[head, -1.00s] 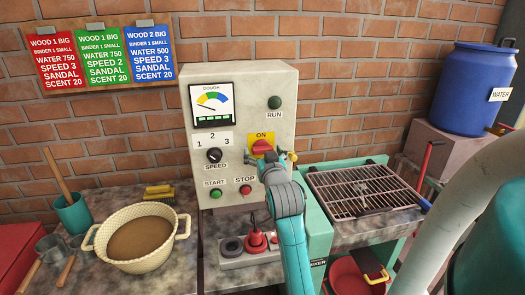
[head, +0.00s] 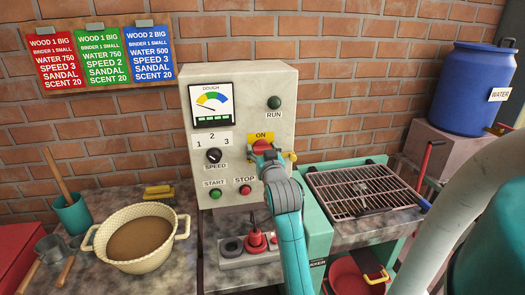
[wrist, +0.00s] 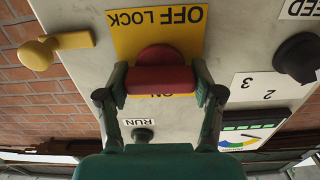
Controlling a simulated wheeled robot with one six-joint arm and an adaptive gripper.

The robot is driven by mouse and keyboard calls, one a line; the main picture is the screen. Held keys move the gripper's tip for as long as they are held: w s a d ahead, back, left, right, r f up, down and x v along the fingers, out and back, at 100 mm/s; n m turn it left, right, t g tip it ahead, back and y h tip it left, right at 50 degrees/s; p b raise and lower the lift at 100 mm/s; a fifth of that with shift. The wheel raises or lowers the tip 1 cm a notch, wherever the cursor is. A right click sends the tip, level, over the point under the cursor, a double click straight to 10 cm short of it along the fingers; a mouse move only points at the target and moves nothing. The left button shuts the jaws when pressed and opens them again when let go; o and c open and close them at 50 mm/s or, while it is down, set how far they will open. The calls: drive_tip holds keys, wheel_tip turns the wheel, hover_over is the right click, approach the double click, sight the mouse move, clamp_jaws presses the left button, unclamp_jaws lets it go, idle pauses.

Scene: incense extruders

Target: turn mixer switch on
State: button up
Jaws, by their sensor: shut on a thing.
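The mixer switch is a red rotary handle (head: 262,146) on a yellow plate (head: 262,137) marked ON, on the front of the pale control box (head: 285,90). In the wrist view, which is upside down, the red handle (wrist: 160,80) lies crosswise between the OFF LOCK and ON labels. My gripper (wrist: 160,88) is shut on it, one finger against each end. In the head view my gripper (head: 265,153) covers the lower part of the switch. The green RUN lamp (head: 274,102) looks dark.
A speed knob (head: 214,155) and the START (head: 216,194) and STOP (head: 245,190) buttons are left of my gripper. A small yellow lever (wrist: 38,53) sticks out beside the switch. A grill rack (head: 365,188) is to the right, a beige bowl (head: 138,232) to the left.

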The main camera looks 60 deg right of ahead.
drive_tip(key=m, duration=0.4)
drive_tip(key=shift+m, duration=0.4)
drive_tip(key=m, duration=0.4)
drive_tip(key=shift+m, duration=0.3)
drive_tip(key=m, duration=0.4)
drive_tip(key=shift+f, duration=0.1)
drive_tip(key=shift+d+m, duration=0.1)
drive_tip(key=shift+m, duration=2)
drive_tip(key=o, duration=1.2)
drive_tip(key=shift+c, duration=0.2)
